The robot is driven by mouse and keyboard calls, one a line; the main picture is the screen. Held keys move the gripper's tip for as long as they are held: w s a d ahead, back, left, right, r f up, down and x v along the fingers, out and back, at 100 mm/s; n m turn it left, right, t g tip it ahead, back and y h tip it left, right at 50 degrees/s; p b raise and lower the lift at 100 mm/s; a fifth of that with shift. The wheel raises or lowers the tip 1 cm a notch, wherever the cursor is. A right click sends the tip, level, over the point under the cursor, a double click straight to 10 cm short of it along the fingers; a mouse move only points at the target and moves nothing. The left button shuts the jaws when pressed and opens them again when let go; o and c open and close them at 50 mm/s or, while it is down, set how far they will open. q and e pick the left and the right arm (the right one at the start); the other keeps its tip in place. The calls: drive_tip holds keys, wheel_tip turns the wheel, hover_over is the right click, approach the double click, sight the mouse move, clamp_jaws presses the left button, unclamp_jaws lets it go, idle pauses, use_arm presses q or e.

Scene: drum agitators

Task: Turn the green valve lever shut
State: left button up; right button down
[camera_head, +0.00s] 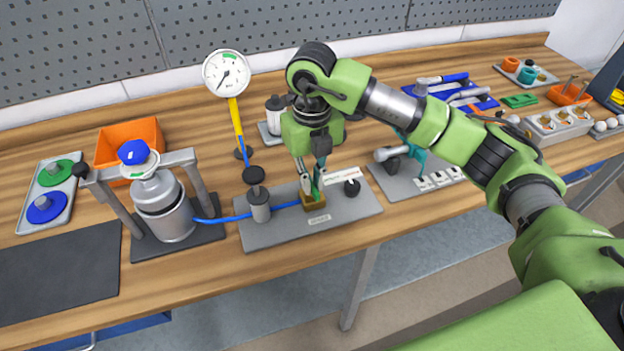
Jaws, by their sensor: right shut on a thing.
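The green valve lever (318,184) stands roughly upright on a small brass valve block (314,201), fixed to a grey plate (270,230) at the middle of the bench. My right gripper (312,181) reaches down from above and is shut on the lever, so its fingers hide part of it. A blue hose (286,205) runs to the valve block from a grey cylinder with a black knob (257,190) on the same plate. My left gripper is not in view.
A steel drum (166,210) in a grey frame stands to the left. A dial gauge (226,73) stands behind on a yellow and blue stem. A teal clamp (412,145) on a grey plate lies close to the right. A dark mat (60,270) at the front left is empty.

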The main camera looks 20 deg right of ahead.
drive_tip(key=c, duration=2.2)
unclamp_jaws()
drive_tip(key=shift+o, duration=0.2)
drive_tip(key=shift+r, duration=0.1)
wheel_tip(320, 180, up, 12)
